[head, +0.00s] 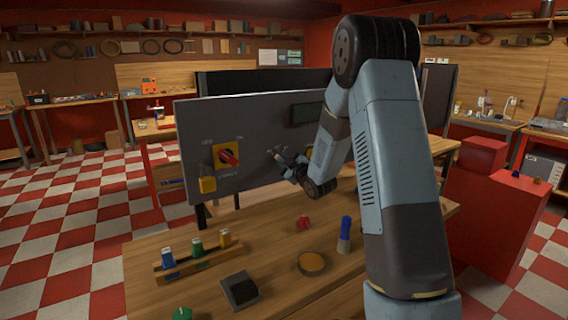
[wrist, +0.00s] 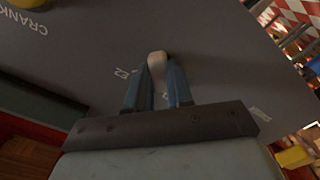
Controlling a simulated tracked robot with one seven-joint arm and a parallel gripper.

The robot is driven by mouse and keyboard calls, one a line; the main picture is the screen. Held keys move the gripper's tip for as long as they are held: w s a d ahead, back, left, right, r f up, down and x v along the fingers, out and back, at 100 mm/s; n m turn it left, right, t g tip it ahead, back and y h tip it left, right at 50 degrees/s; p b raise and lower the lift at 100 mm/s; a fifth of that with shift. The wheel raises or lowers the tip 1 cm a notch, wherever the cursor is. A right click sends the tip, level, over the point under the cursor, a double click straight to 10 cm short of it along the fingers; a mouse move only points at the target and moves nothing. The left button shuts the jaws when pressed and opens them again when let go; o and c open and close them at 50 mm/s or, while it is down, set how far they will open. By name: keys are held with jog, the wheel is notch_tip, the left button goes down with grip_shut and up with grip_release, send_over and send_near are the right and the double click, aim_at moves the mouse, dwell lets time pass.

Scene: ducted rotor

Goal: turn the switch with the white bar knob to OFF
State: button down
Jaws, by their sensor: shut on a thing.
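The white bar knob (wrist: 157,58) shows as a pale rounded end between my fingertips in the wrist view. It sits on the grey panel (head: 240,115). My gripper (wrist: 158,80) is shut on the knob, with one blue-grey finger on each side. In the head view my gripper (head: 280,156) reaches the panel right of the red switch, and the knob is too small to tell there. Small white marks flank the knob in the wrist view, but I cannot read them, so I cannot tell the knob's setting.
On the bench (head: 200,295) stand a rack (head: 198,262) of coloured pieces, a blue-topped cylinder (head: 345,230) and a round dish (head: 311,263).

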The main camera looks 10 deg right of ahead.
jog(key=m, duration=0.4)
jog(key=shift+d, duration=0.1)
jog(key=shift+m, duration=2.3)
jog(key=c, duration=1)
grip_release()
jog(key=v, duration=1.3)
jog(key=shift+s, duration=0.35)
